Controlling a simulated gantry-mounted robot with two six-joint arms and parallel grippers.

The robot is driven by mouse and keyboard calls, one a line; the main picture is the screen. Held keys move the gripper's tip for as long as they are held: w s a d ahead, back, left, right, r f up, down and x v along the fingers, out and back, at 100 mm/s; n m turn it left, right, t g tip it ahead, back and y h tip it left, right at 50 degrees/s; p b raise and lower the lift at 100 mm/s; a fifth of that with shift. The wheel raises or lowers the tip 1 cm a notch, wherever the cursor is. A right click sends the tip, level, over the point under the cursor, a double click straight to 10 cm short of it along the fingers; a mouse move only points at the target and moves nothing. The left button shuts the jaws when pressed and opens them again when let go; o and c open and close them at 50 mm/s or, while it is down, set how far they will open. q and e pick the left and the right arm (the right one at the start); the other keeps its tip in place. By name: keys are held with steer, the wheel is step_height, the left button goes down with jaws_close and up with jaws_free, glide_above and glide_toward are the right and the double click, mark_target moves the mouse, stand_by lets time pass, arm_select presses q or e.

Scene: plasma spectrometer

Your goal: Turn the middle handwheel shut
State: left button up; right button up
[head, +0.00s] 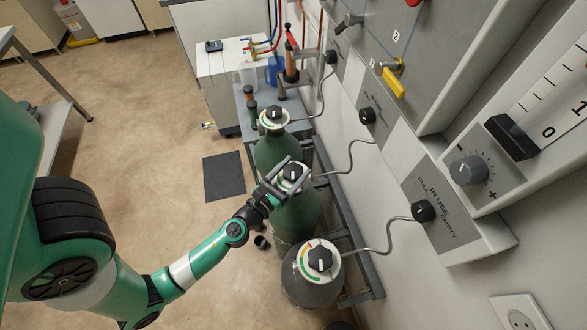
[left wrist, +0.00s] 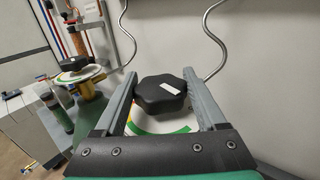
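The middle handwheel (head: 292,172) is a black lobed knob over a white dial on a green gas cylinder (head: 292,213). In the left wrist view the handwheel (left wrist: 161,95) shows a white mark on its top. My left gripper (head: 300,166) reaches in from the lower left, with one finger on each side of this handwheel. The fingers (left wrist: 160,72) look spread, very close to the knob's sides; contact is hard to judge. My right gripper is not in view.
A far cylinder's handwheel (head: 274,115) and a near grey cylinder's handwheel (head: 320,259) stand in line with the middle one. Curved hoses run to the wall panel (head: 427,200) on the right. Open floor (head: 150,135) lies to the left.

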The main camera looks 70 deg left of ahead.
arm_select(q)
steer(key=c, duration=0.5)
